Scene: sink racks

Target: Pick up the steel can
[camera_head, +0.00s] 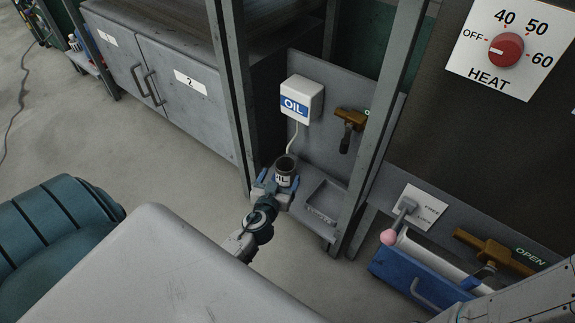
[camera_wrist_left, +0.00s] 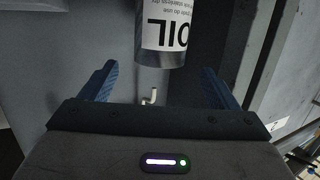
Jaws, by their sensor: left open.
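The steel can (camera_head: 285,169), a dark-mouthed cylinder with a white OIL label, stands upright in front of the grey panel in the head view. My left gripper (camera_head: 275,181) is open right by it, its blue fingers low beside the can. In the left wrist view the can (camera_wrist_left: 166,32) is ahead, roughly between the lines of the open fingers (camera_wrist_left: 155,82). I cannot tell if a finger touches it. Part of my right arm (camera_head: 530,297) shows at the lower right; its jaw state is unclear.
A white OIL box (camera_head: 302,98) with a thin tube hangs above the can. A brass valve (camera_head: 350,119) is right of it, a shallow tray (camera_head: 326,201) below. Metal posts (camera_head: 384,110) frame this space. A blue drawer (camera_head: 412,283) and pink-knobbed lever (camera_head: 389,237) sit lower right.

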